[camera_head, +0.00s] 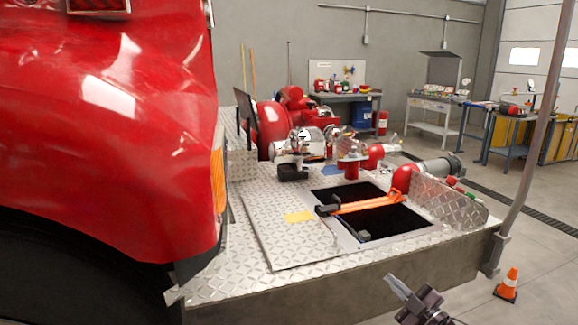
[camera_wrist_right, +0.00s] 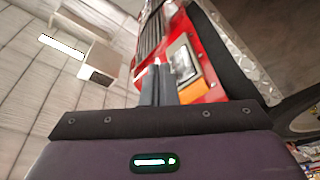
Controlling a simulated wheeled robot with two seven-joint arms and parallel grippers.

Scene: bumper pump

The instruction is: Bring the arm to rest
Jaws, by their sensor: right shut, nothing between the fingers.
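My right gripper (camera_head: 402,288) shows at the bottom of the head view, to the right of centre. It is in front of the bumper deck's edge, apart from it. Its fingers are together with nothing between them. In the right wrist view the two dark fingers (camera_wrist_right: 157,85) stand side by side above the palm, with the red truck behind them. My left gripper is not in view.
The diamond-plate bumper deck (camera_head: 220,284) has an open dark compartment with an orange bar (camera_head: 370,204) across it. A red truck body (camera_head: 110,120) fills the left. A grey post (camera_head: 533,130) and an orange cone (camera_head: 508,285) stand at right. Workbenches (camera_head: 437,105) are far back.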

